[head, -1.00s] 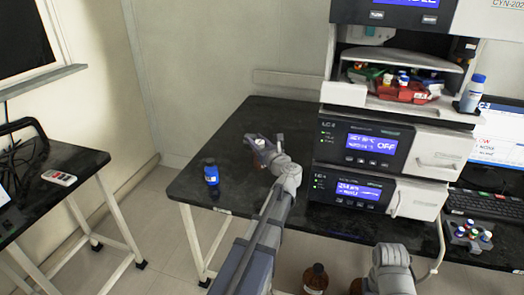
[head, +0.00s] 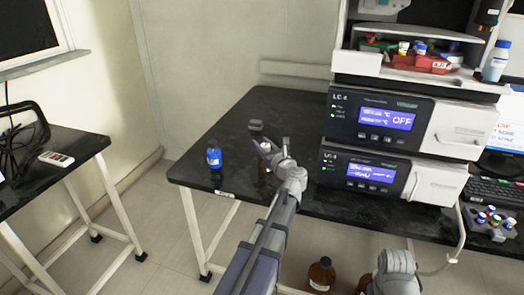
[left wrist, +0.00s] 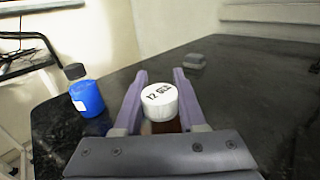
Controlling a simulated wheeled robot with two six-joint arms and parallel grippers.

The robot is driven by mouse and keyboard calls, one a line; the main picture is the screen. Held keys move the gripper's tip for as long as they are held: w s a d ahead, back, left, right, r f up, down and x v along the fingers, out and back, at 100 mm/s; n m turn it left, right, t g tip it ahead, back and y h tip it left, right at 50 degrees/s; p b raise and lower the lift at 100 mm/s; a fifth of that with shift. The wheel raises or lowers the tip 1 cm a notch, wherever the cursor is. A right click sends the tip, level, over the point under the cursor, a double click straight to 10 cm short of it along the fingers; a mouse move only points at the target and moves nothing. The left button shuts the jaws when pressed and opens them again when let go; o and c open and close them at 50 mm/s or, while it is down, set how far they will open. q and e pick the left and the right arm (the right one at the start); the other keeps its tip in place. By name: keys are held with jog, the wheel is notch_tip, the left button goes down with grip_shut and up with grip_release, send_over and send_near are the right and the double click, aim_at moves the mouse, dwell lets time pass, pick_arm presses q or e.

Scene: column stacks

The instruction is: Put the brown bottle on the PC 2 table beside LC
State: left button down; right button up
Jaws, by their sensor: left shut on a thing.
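My left gripper (head: 266,149) is over the black PC 2 table (head: 230,130), left of the LC stack (head: 378,118). It is shut on a brown bottle (head: 263,166). In the left wrist view, the bottle's white cap (left wrist: 161,102) with dark print sits between the two purple fingers (left wrist: 160,98); the brown body is mostly hidden. The bottle looks upright and low over the table; I cannot tell whether its base touches. My right gripper is not in view; only part of my right arm shows at the bottom.
A blue bottle (head: 214,157) stands left of the gripper near the table's left edge. A small dark grey object (head: 255,126) lies behind it. Other brown bottles (head: 321,276) are low at the bottom.

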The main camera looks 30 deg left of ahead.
pick_arm(q)
jog(key=shift+f, duration=0.15)
jog(key=shift+c, duration=2.4)
grip_release()
jog(key=shift+s+d+r, duration=0.1)
jog(key=shift+r, duration=0.15)
jog(key=v, duration=1.1)
jog(key=shift+s+d+f, duration=0.15)
jog(key=shift+s+d, duration=0.1)
jog(key=shift+d, duration=0.1)
